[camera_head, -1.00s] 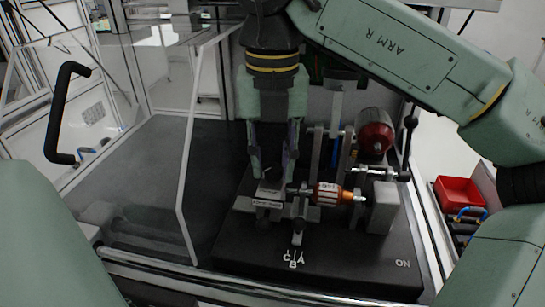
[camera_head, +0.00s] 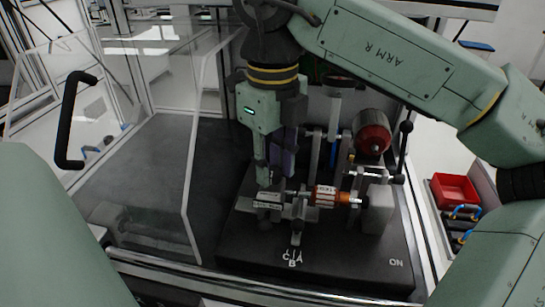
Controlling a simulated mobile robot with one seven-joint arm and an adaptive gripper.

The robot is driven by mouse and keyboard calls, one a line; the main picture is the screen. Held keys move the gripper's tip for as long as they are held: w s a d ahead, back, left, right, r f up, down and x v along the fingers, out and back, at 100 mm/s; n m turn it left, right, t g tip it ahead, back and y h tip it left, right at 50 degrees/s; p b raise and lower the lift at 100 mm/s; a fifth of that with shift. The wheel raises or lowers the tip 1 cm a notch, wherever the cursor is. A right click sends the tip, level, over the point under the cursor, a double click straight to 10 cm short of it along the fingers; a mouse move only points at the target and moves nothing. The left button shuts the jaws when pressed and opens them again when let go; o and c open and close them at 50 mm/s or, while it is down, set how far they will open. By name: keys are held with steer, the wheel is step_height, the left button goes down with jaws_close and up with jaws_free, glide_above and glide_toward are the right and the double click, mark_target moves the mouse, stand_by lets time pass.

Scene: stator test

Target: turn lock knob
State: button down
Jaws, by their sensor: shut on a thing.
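My gripper (camera_head: 268,182) points down at the left end of the test fixture on the black base plate (camera_head: 330,262). Its fingers are shut on a small part there, which seems to be the lock knob; the fingers mostly hide it. A grey metal block (camera_head: 268,198) with a label lies right at the fingertips. To its right, an orange and white rotor (camera_head: 325,195) lies level in the fixture. A metal pointer (camera_head: 297,238) sticks out in front, above the white letters C, B and A on the base.
A dark red motor (camera_head: 373,138) and a black-handled lever (camera_head: 404,145) stand at the right of the fixture. A clear panel (camera_head: 190,190) stands to the left, with a black handle (camera_head: 72,120) beyond it. A red bin (camera_head: 455,188) is outside at the right. The dark floor left of the base is clear.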

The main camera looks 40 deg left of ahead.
mark_target(273, 170)
steer(key=n, duration=0.4)
steer(key=shift+n+p, duration=0.3)
steer(key=shift+p, duration=0.1)
steer(key=shift+n, duration=1.9)
steer(key=c, duration=1.3)
jaws_free()
steer(key=shift+r, duration=0.1)
step_height(273, 170, up, 7)
steer(key=shift+r, duration=0.15)
